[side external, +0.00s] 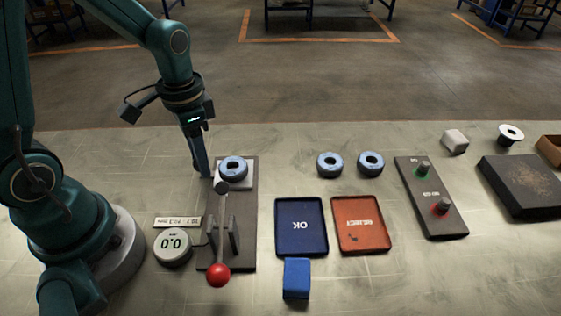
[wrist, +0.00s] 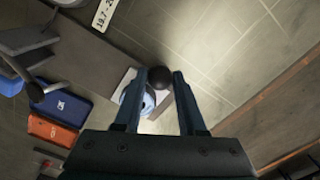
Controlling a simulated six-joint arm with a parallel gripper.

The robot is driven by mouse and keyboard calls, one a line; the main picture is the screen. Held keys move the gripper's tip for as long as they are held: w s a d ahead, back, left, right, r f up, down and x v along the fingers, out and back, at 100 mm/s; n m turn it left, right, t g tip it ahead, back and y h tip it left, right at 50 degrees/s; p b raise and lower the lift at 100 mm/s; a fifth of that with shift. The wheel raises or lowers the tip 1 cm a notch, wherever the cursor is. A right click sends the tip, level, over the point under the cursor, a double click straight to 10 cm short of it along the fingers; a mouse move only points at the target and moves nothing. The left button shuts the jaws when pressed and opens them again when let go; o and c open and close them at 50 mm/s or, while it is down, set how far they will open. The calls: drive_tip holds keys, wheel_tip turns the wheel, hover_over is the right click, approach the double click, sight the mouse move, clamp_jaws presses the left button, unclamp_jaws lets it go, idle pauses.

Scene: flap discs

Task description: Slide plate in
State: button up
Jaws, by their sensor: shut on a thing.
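The light grey sliding plate (side external: 249,182) lies at the far end of the dark gauge base (side external: 245,240), with a blue flap disc (side external: 233,165) on it. In the wrist view, the plate (wrist: 124,82) and part of the disc (wrist: 147,104) show beside my fingers. My gripper (side external: 203,172) reaches down at the plate's left side. Its fingers are shut on a round black knob (wrist: 160,76) beside the plate. The gauge arm's tip sits close to the disc; I cannot tell whether they touch. The lever's red ball (side external: 218,274) is at the front.
A round gauge display (side external: 173,246) reads 0.0, with a label (side external: 178,222) behind it. The blue OK tray (side external: 300,244) and orange REJECT tray (side external: 358,243) stand right. Two more discs (side external: 330,164) (side external: 370,163) lie behind them. A blue block (side external: 296,278) is in front.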

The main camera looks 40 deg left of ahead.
drive_tip(key=shift+s+d, duration=2.5)
drive_tip(key=shift+d, duration=0.1)
drive_tip(key=o, duration=1)
drive_tip(key=shift+s+r, duration=0.1)
drive_tip(key=shift+r, duration=3.9)
